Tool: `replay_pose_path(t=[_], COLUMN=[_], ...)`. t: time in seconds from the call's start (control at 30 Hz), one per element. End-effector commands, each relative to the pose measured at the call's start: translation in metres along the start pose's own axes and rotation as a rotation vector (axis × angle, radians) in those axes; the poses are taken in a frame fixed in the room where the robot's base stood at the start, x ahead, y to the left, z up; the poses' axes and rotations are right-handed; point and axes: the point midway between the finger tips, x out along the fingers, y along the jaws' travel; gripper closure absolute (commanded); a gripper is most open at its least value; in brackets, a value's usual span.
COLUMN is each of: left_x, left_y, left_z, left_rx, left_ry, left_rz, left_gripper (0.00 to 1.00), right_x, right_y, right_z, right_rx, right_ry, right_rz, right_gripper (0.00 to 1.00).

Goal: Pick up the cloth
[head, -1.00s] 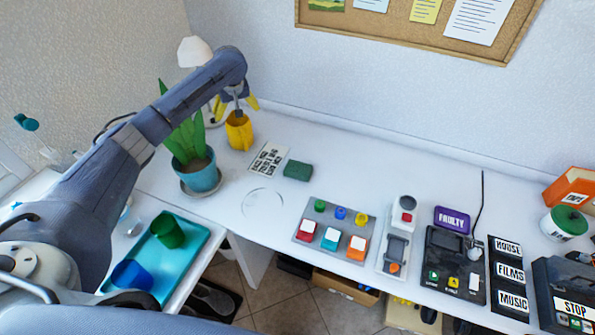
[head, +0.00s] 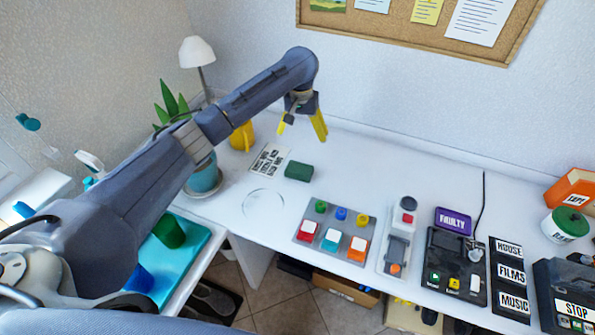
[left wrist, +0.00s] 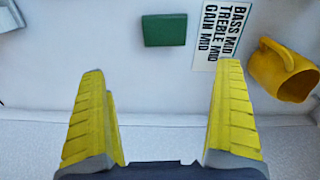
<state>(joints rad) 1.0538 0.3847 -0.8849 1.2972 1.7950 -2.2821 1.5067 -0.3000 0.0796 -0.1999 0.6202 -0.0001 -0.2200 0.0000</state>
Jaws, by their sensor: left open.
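The cloth (head: 298,171) is a small dark green folded rectangle lying flat on the white desk, right of a printed card. It also shows near the top middle of the left wrist view (left wrist: 164,30). My left gripper (head: 302,126) has yellow fingers, spread wide apart and empty. It is in the air above the back of the desk, behind the cloth in the head view. In the left wrist view the cloth lies beyond the fingertips (left wrist: 161,70), between their lines and apart from them. My right gripper is not in view.
A yellow mug (head: 243,136) stands left of the card (head: 268,160), near a potted plant (head: 204,176). A clear round outline (head: 263,203) lies in front of the card. A button panel (head: 335,231) is in front and right. Desk right of the cloth is clear.

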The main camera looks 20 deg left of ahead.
Motion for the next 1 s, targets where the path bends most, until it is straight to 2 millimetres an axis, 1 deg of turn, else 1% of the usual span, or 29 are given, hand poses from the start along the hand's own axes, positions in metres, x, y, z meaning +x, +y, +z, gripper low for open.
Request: replay_pose_path(t=[0.07,0.17,0.27,0.5,0.7,0.83,1.0], left_x=[0.001,0.009,0.023,0.067,0.099,0.113,0.121], left_y=[-0.003,-0.005,-0.005,-0.007,-0.008,-0.009,-0.009], left_z=[0.004,0.006,0.007,0.008,0.008,0.008,0.007], left_rx=[0.039,0.065,0.069,0.065,0.065,0.064,0.064], left_ry=[-0.018,-0.025,-0.026,-0.027,-0.024,-0.023,-0.022], left_rz=[-0.009,-0.019,-0.019,-0.019,-0.020,-0.020,-0.021], left_gripper=[0.00,0.00,0.00,0.00,0.00,0.00,0.00], right_x=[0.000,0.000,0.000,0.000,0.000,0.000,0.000], right_y=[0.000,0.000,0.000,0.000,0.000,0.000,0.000], right_z=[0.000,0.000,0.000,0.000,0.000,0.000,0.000], right_rx=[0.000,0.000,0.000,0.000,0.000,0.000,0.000], right_ry=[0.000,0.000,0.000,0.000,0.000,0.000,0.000], right_rz=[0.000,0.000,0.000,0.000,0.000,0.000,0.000], right_gripper=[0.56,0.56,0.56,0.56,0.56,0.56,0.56])
